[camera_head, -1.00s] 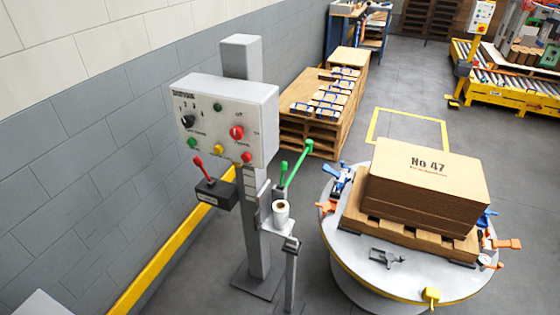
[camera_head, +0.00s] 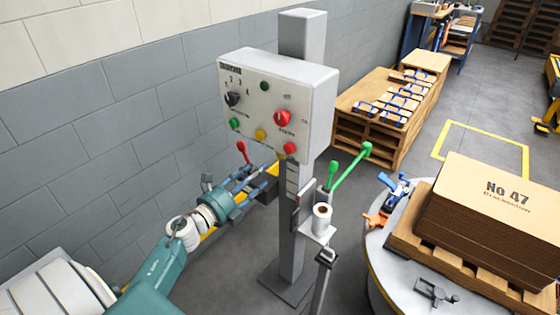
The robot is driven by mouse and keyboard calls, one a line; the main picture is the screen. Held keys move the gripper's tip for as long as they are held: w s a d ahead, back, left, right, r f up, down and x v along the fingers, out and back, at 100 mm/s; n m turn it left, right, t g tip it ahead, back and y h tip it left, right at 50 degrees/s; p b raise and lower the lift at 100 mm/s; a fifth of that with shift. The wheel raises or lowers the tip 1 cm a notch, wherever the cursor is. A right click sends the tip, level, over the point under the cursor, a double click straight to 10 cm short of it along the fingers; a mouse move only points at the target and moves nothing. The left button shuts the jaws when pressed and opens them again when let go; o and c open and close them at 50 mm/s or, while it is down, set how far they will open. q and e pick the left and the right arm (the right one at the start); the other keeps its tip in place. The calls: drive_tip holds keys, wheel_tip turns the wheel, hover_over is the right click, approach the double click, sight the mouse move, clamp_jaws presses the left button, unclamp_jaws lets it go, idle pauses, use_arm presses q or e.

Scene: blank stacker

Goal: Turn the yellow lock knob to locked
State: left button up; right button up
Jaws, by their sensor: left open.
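No part that is clearly the yellow lock knob shows now. A small round yellow control (camera_head: 260,135) sits at the lower middle of the grey control panel (camera_head: 320,105), between a green and a red button. I cannot tell whether it is the lock knob. My left gripper (camera_head: 268,180) is open, just below the panel at the red-handled lever (camera_head: 243,152). It overlaps the lever's dark box and largely hides it. I cannot tell if they touch. My right gripper is not in view.
A grey post (camera_head: 292,235) carries the panel. A label roll (camera_head: 322,218) and green-tipped levers (camera_head: 350,165) stand right of it. A round turntable (camera_head: 400,285) holds a pallet of cardboard blanks (camera_head: 490,212) at right. A grey block wall (camera_head: 110,140) is at left.

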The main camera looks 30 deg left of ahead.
use_arm(q)
drive_tip(key=w+p, duration=0.1)
drive_tip(key=w, duration=0.9)
drive_tip(key=shift+w+d, duration=0.25)
drive_tip(key=shift+d, duration=0.15)
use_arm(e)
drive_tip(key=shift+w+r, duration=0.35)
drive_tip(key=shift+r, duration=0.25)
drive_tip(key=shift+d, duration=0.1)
use_arm(q)
drive_tip(key=c, duration=1.2)
drive_tip(key=shift+o, duration=0.2)
